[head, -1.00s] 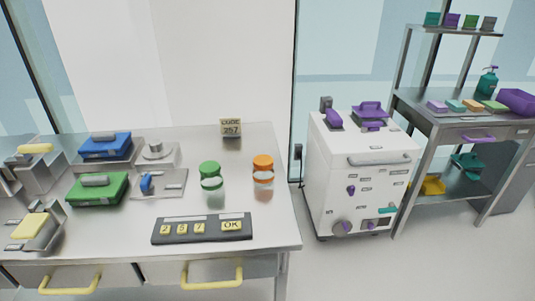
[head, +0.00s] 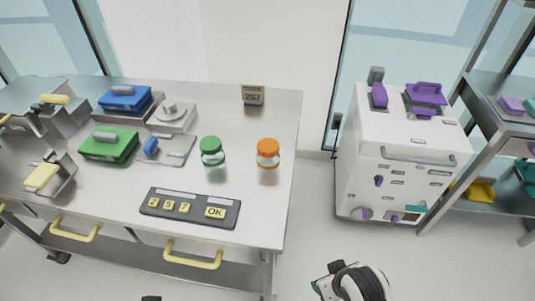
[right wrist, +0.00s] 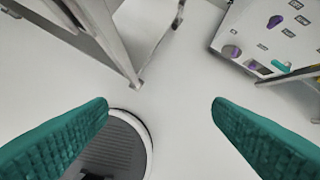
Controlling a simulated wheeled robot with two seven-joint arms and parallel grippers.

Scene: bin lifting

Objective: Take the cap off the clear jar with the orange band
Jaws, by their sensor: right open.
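The clear jar with the orange band (head: 268,161) stands upright near the right edge of the table, its orange cap (head: 268,146) on top. A similar clear jar with a green cap (head: 211,151) stands to its left. My right gripper is open and empty in the right wrist view (right wrist: 162,104), its two teal fingers wide apart above the floor. In the head view, part of my right arm shows at the bottom, to the right of the table and well away from the jar. My left gripper cannot be made out.
The metal table (head: 255,205) holds a keypad (head: 190,208) in front of the jars, blue (head: 125,98) and green (head: 108,145) boxes at left, and a code sign (head: 253,96) behind. A white cabinet (head: 400,165) stands right, across open floor.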

